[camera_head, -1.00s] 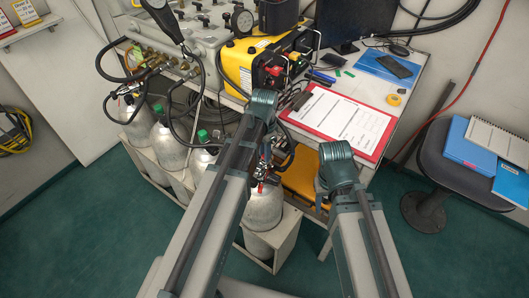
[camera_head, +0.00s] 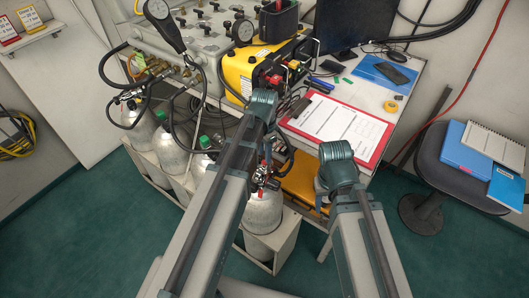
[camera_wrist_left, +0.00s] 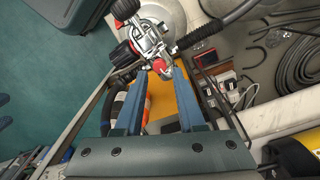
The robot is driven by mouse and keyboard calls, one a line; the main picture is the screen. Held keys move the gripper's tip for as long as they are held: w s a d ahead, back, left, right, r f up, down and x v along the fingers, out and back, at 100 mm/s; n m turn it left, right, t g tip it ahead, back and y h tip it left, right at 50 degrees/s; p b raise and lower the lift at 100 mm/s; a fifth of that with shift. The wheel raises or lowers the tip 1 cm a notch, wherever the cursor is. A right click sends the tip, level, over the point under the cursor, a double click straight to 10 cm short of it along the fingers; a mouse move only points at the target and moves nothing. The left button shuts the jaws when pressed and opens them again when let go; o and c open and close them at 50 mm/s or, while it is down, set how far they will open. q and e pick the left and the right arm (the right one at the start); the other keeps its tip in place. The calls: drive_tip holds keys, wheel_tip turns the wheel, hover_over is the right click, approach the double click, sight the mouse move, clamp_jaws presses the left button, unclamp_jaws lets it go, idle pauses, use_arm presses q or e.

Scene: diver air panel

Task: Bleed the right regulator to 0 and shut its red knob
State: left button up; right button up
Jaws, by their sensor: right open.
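The right regulator (camera_head: 265,181) sits on the rightmost grey cylinder (camera_head: 262,212), partly behind my left arm. In the left wrist view it is a silver body (camera_wrist_left: 147,42) with black round parts, and its red knob (camera_wrist_left: 161,67) faces my left gripper (camera_wrist_left: 160,70). The left gripper's two blue fingers are apart, with the red knob at the gap between their tips. I cannot tell whether they touch it. In the head view my arm mostly hides this gripper. My right gripper (camera_head: 322,200) hangs below its wrist, open, right of the regulator; its jaws are barely visible.
More cylinders (camera_head: 172,150) stand in a rack to the left, with hoses above. A yellow-and-black unit (camera_head: 240,75) and a red clipboard (camera_head: 338,124) are on the bench. A stool (camera_head: 425,170) with folders stands right. Dark hoses (camera_wrist_left: 292,80) lie near the left gripper.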

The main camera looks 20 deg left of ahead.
sight(264, 161)
use_arm(q)
wheel_tip(264, 161, up, 10)
drive_tip(key=p, duration=0.9)
drive_tip(key=shift+r, duration=0.25)
use_arm(e)
wheel_tip(264, 161, up, 10)
drive_tip(key=shift+r, duration=0.2)
